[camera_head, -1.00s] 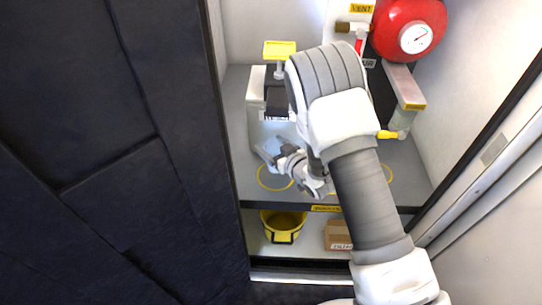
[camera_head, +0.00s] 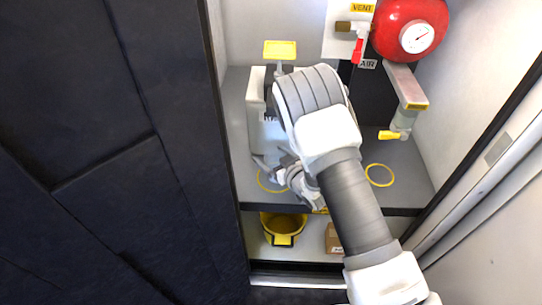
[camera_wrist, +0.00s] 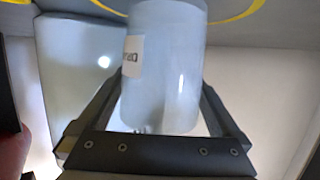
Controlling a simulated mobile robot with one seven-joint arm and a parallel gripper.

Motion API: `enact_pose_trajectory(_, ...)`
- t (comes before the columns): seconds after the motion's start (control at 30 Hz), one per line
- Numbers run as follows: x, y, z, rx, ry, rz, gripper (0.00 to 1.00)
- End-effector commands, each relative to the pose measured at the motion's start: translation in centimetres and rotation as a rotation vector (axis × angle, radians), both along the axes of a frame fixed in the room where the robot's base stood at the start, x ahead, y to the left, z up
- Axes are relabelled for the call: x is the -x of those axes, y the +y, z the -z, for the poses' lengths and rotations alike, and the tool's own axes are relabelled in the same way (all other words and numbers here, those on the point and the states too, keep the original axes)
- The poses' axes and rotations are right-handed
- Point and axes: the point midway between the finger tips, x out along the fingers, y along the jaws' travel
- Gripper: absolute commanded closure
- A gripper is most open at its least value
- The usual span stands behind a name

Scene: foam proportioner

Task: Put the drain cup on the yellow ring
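The drain cup (camera_wrist: 165,70) is a pale translucent cylinder with a white label, filling the middle of the wrist view between my two fingers. My gripper (camera_head: 272,160) is low over the left part of the shelf. Its fingers lie against both sides of the cup, so it appears shut on it. A left yellow ring (camera_head: 262,184) lies partly under my gripper; a yellow arc (camera_wrist: 236,12) shows behind the cup in the wrist view. A right yellow ring (camera_head: 379,175) is bare. Whether the cup touches the shelf is unclear.
A white housing (camera_head: 255,120) stands behind my gripper. The red tank (camera_head: 408,30) and a drain valve with a yellow handle (camera_head: 389,135) overhang the right side. A yellow bucket (camera_head: 283,225) and a box (camera_head: 334,238) are below. A dark door panel (camera_head: 110,150) fills the left.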

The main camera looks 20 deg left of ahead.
Motion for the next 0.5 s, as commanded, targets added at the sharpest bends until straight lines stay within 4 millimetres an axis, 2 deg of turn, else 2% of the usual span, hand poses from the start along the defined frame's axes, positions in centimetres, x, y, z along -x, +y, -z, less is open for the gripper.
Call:
enact_pose_trajectory(0.23,0.1,0.0,-0.7,0.001,0.001,0.0,0.0)
enact_pose_trajectory(0.5,3.3,-4.0,-2.1,0.001,0.004,0.006,0.0)
